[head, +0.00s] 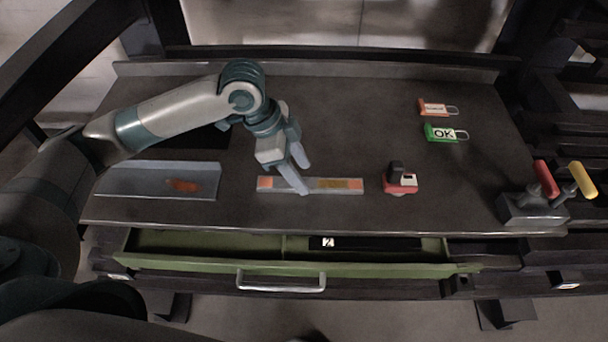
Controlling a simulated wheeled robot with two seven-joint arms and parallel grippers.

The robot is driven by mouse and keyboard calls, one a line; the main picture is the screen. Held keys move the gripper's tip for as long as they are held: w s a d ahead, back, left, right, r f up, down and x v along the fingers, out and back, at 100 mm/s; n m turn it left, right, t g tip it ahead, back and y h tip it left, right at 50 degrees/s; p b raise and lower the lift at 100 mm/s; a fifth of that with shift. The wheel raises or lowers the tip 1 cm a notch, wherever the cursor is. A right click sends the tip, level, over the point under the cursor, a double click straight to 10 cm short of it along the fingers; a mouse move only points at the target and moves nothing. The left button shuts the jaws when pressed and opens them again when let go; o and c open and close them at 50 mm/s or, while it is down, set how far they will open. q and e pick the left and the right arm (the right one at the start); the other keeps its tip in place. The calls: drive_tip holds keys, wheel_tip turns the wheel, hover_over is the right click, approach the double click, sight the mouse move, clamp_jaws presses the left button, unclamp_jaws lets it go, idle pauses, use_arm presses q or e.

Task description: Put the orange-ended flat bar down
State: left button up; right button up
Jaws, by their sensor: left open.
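The orange-ended flat bar (325,186) lies flat on the dark worktop, near its front edge. It is grey with an orange patch at each end. My left gripper (303,178) is over the left half of the bar, with its fingers apart. One finger crosses in front of the bar and hides a part of it. I cannot tell whether the fingers touch the bar. My right gripper is not in view.
A grey tray (115,181) with a reddish mark is left of the bar. A red-and-black device (401,182) stands right of it. Orange (433,108) and green OK tags (441,133) lie behind. A lever block (530,211) stands right. The green drawer (190,264) below is open.

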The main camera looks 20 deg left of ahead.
use_arm(q)
drive_tip(key=v, duration=0.9)
drive_tip(key=shift+a+r+b, duration=0.2)
drive_tip(key=shift+r+b, duration=0.1)
drive_tip(key=shift+b, duration=0.1)
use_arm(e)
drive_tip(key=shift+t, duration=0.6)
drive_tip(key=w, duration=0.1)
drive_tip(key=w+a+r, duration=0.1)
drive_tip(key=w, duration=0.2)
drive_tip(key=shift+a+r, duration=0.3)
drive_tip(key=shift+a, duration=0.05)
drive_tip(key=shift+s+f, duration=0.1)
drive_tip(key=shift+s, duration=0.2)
use_arm(q)
drive_tip(key=shift+s+f, duration=0.1)
drive_tip(key=shift+s, duration=0.05)
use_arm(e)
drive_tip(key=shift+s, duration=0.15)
